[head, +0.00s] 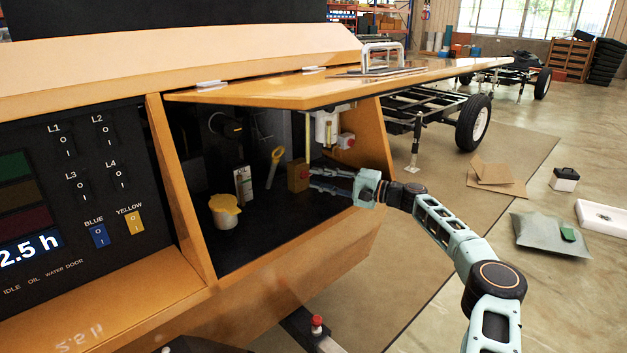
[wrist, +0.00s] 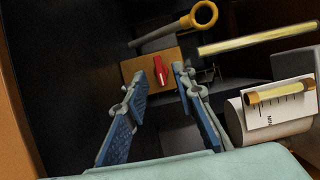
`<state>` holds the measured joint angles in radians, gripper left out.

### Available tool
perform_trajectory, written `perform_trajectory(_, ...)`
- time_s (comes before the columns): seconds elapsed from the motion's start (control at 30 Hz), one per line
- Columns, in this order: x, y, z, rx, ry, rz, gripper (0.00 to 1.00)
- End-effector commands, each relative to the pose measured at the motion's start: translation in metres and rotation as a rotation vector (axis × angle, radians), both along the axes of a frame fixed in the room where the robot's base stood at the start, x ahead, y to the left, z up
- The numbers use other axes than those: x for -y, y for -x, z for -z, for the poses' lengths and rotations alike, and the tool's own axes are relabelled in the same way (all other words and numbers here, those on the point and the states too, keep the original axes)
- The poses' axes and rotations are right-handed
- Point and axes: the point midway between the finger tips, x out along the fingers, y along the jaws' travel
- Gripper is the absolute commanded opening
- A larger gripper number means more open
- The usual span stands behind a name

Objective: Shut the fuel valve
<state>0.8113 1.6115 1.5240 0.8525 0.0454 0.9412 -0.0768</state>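The fuel valve appears to be a brass-coloured block (head: 296,180) with a small red handle, inside the open compartment. In the wrist view my gripper (wrist: 169,68) is open, with the handle showing between and just beyond the fingertips. I cannot tell whether a finger touches it. No label shows on the valve.
A yellow-handled dipstick (head: 275,163), an OIL card (head: 243,185) and a yellow-capped filler (head: 225,210) stand left in the compartment. The raised lid (head: 340,82) overhangs my gripper. A white filter unit (head: 327,128) and a gauge (wrist: 280,97) sit to the right.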

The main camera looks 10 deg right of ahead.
Motion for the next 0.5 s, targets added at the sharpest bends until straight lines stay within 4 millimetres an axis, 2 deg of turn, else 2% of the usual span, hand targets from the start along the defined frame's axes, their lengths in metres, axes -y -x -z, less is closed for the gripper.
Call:
perform_trajectory(0.2,-0.016,-0.011,0.000,0.000,0.000,0.001,0.25)
perform_trajectory(0.5,-0.017,-0.012,0.000,-0.001,-0.001,0.001,0.25)
